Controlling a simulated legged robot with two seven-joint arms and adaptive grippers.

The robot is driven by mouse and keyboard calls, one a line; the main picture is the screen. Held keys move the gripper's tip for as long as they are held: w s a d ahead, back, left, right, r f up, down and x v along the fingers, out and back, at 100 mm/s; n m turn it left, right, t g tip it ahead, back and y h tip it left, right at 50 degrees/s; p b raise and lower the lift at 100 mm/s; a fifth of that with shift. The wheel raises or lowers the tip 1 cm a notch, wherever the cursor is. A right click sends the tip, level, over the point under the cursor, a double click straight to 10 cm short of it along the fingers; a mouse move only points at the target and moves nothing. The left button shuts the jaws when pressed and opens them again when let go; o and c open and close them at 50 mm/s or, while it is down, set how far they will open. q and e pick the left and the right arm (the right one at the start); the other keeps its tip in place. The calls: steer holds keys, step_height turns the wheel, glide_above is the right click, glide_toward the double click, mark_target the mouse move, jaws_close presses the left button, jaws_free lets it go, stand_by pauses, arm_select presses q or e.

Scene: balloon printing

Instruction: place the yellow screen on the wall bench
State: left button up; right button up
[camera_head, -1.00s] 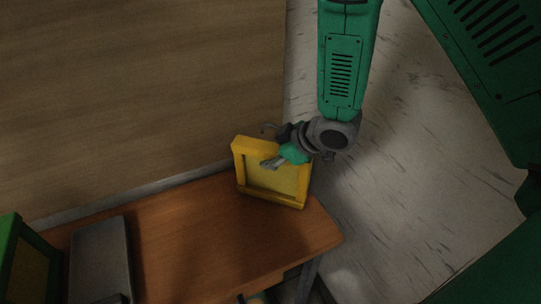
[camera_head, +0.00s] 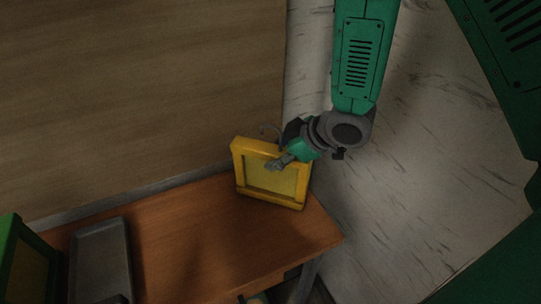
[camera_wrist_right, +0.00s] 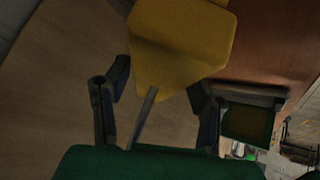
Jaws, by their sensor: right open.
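The yellow screen (camera_head: 272,179) stands upright, leaning slightly, on the brown wall bench (camera_head: 215,235), near its right end and close to the wall. My right gripper (camera_head: 277,163) is at the screen's upper right part, its fingers overlapping the frame in the head view. In the right wrist view the yellow screen (camera_wrist_right: 185,40) fills the top middle, just beyond the parted fingers of the right gripper (camera_wrist_right: 160,95). The gripper is open; whether a finger still touches the screen I cannot tell. My left gripper is not in view.
A grey tray (camera_head: 101,262) lies on the bench to the left, beside a green-framed screen (camera_head: 17,262) at the left edge. The bench between tray and yellow screen is clear. The wooden wall (camera_head: 140,90) rises behind; open floor (camera_head: 420,170) lies right.

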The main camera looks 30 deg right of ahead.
steer(key=v, duration=0.9)
steer(key=shift+s, duration=0.1)
